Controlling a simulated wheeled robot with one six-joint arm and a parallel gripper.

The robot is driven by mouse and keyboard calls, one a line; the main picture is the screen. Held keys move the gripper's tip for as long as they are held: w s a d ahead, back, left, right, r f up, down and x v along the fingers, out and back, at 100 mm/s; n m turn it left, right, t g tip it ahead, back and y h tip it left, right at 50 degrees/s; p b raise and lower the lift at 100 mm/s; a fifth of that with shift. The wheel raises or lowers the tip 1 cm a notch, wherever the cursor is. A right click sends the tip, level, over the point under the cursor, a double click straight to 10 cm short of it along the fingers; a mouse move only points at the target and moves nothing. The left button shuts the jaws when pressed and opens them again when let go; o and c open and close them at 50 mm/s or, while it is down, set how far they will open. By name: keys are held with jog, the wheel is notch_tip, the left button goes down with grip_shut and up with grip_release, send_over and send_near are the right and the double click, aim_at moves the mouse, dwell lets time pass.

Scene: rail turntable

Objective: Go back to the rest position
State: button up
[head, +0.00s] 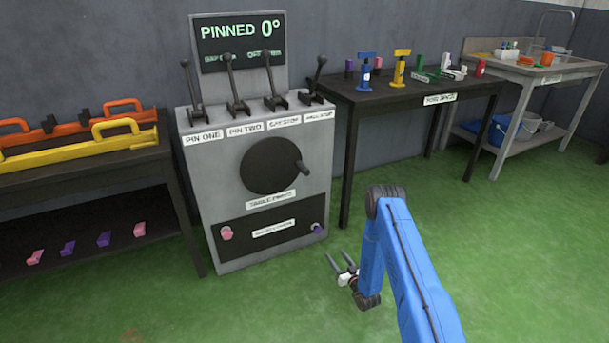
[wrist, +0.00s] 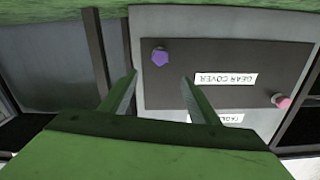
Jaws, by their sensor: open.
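My gripper (head: 342,264) is low over the green floor, in front of the grey control cabinet's lower right side. It is open, and nothing shows between its fingers. In the wrist view my gripper's two fingers (wrist: 158,88) stand apart, pointing at the cabinet front, which appears upside down. The grey control cabinet (head: 215,165) carries several levers, a round black crank wheel (head: 268,165) and a screen (head: 240,41) reading "PINNED 0°". Its black gear cover panel (head: 245,239) has a pink knob (head: 227,233) and a purple knob (head: 318,229); the panel also shows in the wrist view (wrist: 225,58).
A dark bench (head: 160,158) with orange and yellow tools stands left. A dark table (head: 425,100) with several small tools stands right of the cabinet. A grey workbench (head: 540,75) with a blue tub (head: 500,130) below is at far right. Green floor (head: 520,240) is clear at right.

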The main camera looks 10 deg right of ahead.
jog(key=w+d+r+g+h, duration=0.1)
jog(key=w+r, duration=0.3)
jog(key=r, duration=0.7)
jog(key=w+d+r+g+h, duration=0.15)
jog(key=w+r, duration=0.35)
jog(key=r, duration=0.6)
jog(key=s+r+g+h, duration=0.1)
jog(key=s+r, duration=0.3)
jog(key=r, duration=0.7)
jog(key=s+r+g+h, duration=0.15)
jog(key=s+r, duration=0.25)
jog(key=r, duration=0.8)
jog(key=s+r+m+g+h, duration=0.1)
jog(key=s+r+g, duration=0.1)
jog(key=s+r, duration=0.8)
jog(key=s+r+g, duration=0.2)
jog(key=s+r, duration=0.3)
jog(key=s, duration=0.9)
jog(key=s+a+r+g, duration=0.1)
jog(key=s+r+g, duration=0.1)
jog(key=s, duration=3)
jog(key=shift+a+r+m+g, duration=0.2)
jog(key=shift+a+m+g, duration=0.2)
jog(key=shift+g, duration=0.3)
